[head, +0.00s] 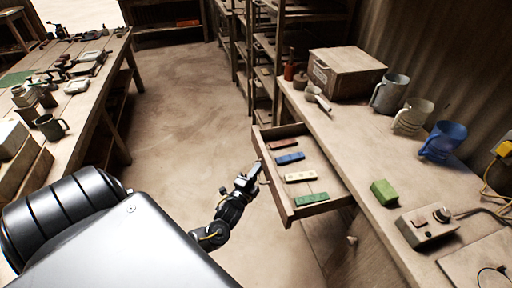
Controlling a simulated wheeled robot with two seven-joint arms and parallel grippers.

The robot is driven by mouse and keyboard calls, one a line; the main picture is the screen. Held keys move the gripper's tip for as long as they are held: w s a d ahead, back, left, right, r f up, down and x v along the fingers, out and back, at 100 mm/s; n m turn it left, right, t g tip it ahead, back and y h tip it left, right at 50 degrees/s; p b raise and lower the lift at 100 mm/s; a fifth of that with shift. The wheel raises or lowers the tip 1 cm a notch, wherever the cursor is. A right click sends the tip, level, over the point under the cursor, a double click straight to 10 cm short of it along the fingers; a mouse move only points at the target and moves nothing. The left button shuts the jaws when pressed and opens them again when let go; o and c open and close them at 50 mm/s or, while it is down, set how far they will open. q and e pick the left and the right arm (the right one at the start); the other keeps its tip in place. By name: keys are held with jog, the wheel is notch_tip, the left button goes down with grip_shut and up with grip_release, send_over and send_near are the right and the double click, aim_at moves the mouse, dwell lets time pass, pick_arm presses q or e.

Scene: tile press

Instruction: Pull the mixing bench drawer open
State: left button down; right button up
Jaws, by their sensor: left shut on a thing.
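The mixing bench drawer (322,203) sticks out from the bench (350,140) on the right, pulled well open. Inside lie a red bar (282,144), a blue bar (290,158), a cream bar (300,177) and a green bar (311,199). My left gripper (258,172) is at the outer side of the drawer front, shut at its handle, which is mostly hidden by the fingers. My right gripper does not show.
On the bench stand a wooden box (345,73), a grey jug (389,93), a cream jug (413,117), a blue jug (443,141), a green block (384,193) and a control box (425,226). A cluttered table (100,108) stands left. The floor (190,100) between is clear.

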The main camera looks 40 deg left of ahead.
pick_arm(q)
jog(key=shift+d, duration=0.1)
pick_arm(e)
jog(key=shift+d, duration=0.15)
pick_arm(q)
jog(key=c, duration=1.8)
grip_release()
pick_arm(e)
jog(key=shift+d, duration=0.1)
pick_arm(q)
jog(key=shift+s, duration=0.1)
jog(key=shift+b+v, duration=0.65)
jog(key=shift+v, duration=4.7)
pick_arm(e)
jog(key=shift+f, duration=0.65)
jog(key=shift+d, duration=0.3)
